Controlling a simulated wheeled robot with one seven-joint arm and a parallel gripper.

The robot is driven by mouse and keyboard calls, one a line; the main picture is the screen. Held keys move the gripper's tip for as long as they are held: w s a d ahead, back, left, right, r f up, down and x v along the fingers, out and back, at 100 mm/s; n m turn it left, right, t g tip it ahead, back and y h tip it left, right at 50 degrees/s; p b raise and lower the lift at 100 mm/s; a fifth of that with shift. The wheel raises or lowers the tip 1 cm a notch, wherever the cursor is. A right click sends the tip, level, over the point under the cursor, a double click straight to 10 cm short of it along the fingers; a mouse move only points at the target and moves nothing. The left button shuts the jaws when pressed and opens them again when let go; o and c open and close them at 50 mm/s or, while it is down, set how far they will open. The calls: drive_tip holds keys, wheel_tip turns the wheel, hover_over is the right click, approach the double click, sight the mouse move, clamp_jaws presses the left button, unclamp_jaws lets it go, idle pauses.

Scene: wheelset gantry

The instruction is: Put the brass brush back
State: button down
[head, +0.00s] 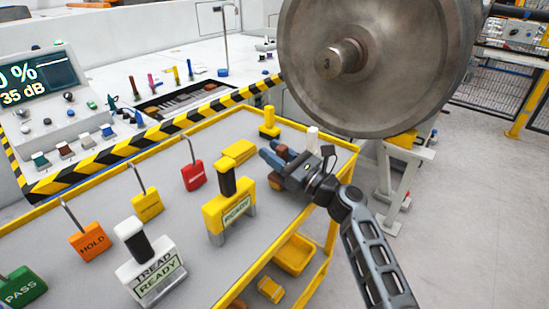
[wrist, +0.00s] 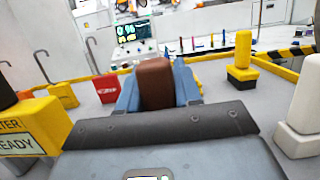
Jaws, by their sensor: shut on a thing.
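My gripper (head: 273,152) is over the right side of the yellow-edged cart top, its blue fingers shut on a brown block. In the wrist view the brown block (wrist: 155,84) stands between the two fingers. I take it for the brass brush; its bristles are not clear to see. In the head view only small brown parts of it show around the fingers, and I cannot tell whether it touches the cart top.
A yellow peg block (head: 269,122) and a white-topped block (wrist: 304,100) stand near the gripper. A yellow READY block (head: 228,205), a white TREAD READY block (head: 150,265) and several hooked tags, one red (head: 194,176), stand leftward. A large steel wheel (head: 385,60) overhangs behind.

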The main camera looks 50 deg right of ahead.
drive_tip(key=shift+f, duration=0.35)
drive_tip(key=shift+f, duration=0.15)
drive_tip(key=c, duration=0.8)
unclamp_jaws()
drive_tip(key=b+v, duration=0.2)
drive_tip(key=v, duration=1)
drive_tip(key=shift+s, duration=0.1)
